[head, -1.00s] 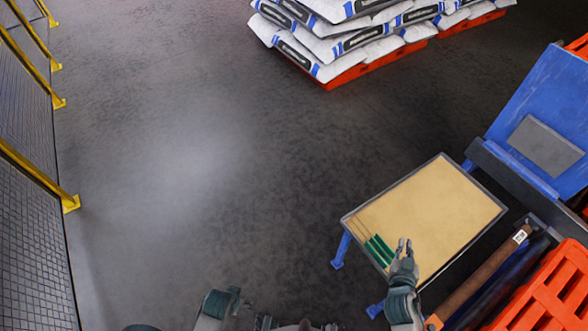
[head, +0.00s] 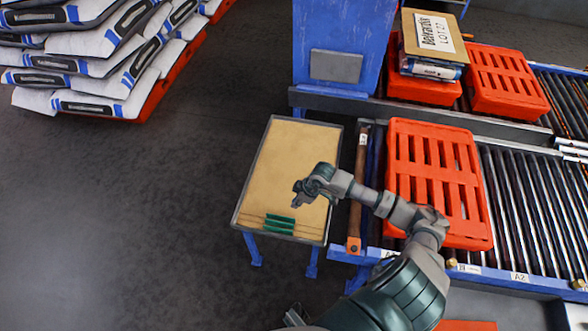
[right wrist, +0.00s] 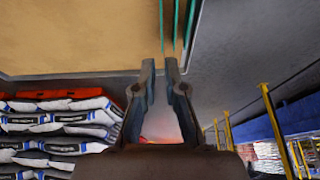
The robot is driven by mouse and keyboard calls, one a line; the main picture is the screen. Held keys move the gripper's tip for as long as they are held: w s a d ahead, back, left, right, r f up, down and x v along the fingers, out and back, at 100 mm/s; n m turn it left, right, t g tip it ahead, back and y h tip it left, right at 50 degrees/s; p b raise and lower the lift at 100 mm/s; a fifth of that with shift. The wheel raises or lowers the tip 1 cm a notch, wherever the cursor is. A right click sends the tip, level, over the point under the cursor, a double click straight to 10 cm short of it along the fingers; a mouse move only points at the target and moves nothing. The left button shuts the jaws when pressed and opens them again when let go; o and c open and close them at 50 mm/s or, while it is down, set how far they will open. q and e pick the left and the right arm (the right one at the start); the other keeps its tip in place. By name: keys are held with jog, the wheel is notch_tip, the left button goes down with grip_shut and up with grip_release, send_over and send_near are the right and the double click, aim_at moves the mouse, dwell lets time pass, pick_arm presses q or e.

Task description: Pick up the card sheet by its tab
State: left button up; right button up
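Tan card sheets (head: 283,160) lie on a grey-rimmed table (head: 239,190). Several green tabs (head: 281,222) show at the near end. My right gripper (head: 299,200) is over the near part of the tan surface, just beyond the tabs. In the right wrist view the two fingers (right wrist: 159,66) are apart with nothing between them. Beyond the tips are green tabs (right wrist: 176,22) along the edge of the tan surface (right wrist: 80,35). A small grey part at the bottom edge of the head view may be my left gripper (head: 295,317); its fingers are unclear.
A brown roller bar (head: 357,190) and an orange pallet (head: 434,180) on a roller conveyor (head: 515,200) stand right of the table. A blue machine (head: 335,35) stands behind it. Stacked sacks (head: 115,70) are at the far left. A labelled tan card (head: 433,34) tops another pallet.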

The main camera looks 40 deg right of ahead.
jog(key=b, duration=0.2)
send_near(282, 217)
jog(key=f, duration=0.2)
jog(key=w+f, duration=0.1)
jog(key=f, duration=0.2)
jog(key=shift+w+f, duration=0.15)
jog(key=shift+w, duration=0.25)
jog(key=a+f+b, duration=0.1)
jog(key=f, duration=0.1)
jog(key=w+a+f+b, duration=0.1)
jog(key=a+f, duration=0.1)
jog(key=shift+a, duration=0.2)
jog(key=shift+w+f, duration=0.15)
jog(key=shift+w+d+f, duration=0.1)
jog(key=shift+o, duration=1.2)
jog(key=shift+d, duration=0.25)
pick_arm(q)
notch_tip(282, 217, up, 12)
jog(key=w, duration=0.1)
jog(key=shift+d+r, duration=0.15)
jog(key=shift+d, duration=0.25)
pick_arm(e)
jog(key=shift+d, duration=0.35)
grip_shut()
pick_arm(q)
jog(key=shift+w+a, duration=0.1)
pick_arm(e)
jog(key=shift+a, duration=0.15)
